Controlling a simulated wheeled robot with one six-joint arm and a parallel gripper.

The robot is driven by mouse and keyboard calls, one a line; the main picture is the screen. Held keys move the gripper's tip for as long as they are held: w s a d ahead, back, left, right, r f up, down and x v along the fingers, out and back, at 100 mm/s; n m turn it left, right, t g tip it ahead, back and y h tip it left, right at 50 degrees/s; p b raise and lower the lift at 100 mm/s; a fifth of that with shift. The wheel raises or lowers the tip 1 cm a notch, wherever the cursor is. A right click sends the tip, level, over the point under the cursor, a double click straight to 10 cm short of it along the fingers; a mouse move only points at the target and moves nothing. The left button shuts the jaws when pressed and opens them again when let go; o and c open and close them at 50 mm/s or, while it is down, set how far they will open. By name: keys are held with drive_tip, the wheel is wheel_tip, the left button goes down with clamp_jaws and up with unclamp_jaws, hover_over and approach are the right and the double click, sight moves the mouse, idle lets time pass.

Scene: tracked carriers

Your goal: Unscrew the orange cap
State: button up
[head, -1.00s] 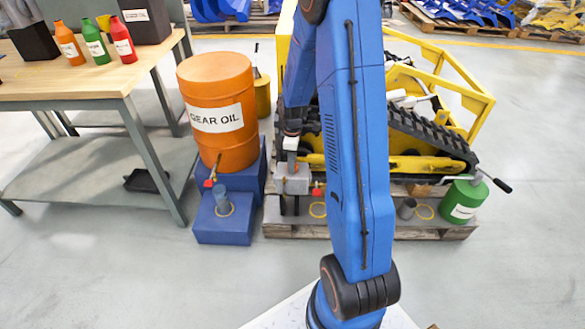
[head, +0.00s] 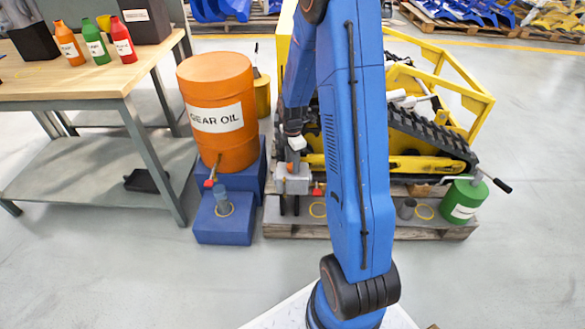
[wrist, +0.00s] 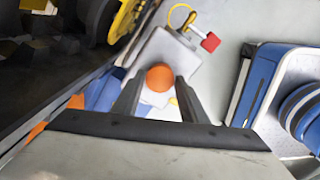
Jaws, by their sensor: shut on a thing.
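The orange cap (wrist: 160,77) shows in the wrist view as a round disc between the two fingertips of my gripper (wrist: 158,84). My gripper is shut on it. The cap stands on top of a grey box (wrist: 158,47). In the head view the grey box (head: 292,181) is at the front left of the yellow tracked machine (head: 440,165), and a bit of orange shows on top of it under my gripper (head: 292,159). My arm hides part of the machine. I cannot tell how far the cap is screwed in.
An orange gear oil drum (head: 217,85) stands on a blue block (head: 225,220) left of the gripper. A green can (head: 463,203) is at the right.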

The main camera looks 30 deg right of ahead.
drive_tip(key=n, duration=0.4)
drive_tip(key=shift+n, duration=0.3)
